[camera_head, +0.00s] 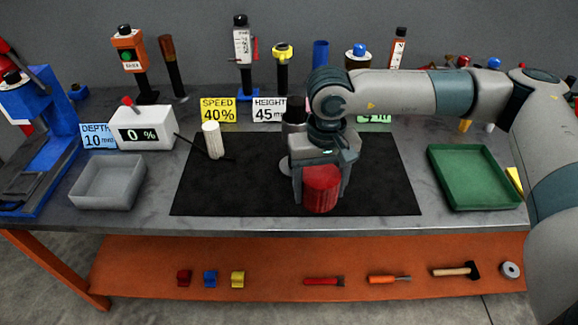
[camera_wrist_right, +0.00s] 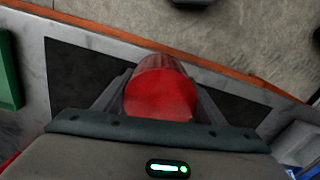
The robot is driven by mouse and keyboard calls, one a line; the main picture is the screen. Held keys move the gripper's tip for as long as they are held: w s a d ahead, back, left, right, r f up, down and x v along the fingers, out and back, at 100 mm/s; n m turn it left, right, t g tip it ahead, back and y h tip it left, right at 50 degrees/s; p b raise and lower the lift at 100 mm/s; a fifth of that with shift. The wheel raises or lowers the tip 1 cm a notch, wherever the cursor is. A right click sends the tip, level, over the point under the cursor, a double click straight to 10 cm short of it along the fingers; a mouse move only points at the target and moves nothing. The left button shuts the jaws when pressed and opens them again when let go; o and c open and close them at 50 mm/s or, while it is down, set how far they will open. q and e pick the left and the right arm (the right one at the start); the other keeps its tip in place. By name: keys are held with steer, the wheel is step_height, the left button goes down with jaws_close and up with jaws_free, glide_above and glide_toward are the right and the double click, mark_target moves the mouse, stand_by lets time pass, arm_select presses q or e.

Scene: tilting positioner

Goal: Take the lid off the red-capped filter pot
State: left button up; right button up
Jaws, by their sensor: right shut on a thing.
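The red cap (camera_head: 321,190) is a rounded red cylinder over the front middle of the black mat (camera_head: 385,180). My right gripper (camera_head: 321,183) points down with its fingers on either side of the cap and is shut on it. In the right wrist view the red cap (camera_wrist_right: 160,93) fills the space between the fingers, with a ribbed side showing. I cannot tell whether a pot body is under the cap. A pale round edge (camera_head: 285,166) shows beside the gripper, partly hidden by it. My left gripper is not in view.
A grey tray (camera_head: 76,196) stands at the left and a green tray (camera_head: 431,165) at the right. A white cylinder (camera_head: 212,140) stands on the mat's left part. Signs and upright tools line the back. The mat's left front and right are clear.

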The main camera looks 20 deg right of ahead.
arm_select(q)
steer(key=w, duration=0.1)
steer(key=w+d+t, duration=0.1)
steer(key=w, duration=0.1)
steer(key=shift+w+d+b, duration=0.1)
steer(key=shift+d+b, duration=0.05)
steer(key=shift+b, duration=0.25)
arm_select(e)
steer(key=w+m, duration=0.2)
steer(key=w, duration=0.7)
steer(key=shift+w+a+r+m, duration=0.15)
steer(key=shift+a+r+m, duration=0.15)
steer(key=shift+r+m, duration=0.15)
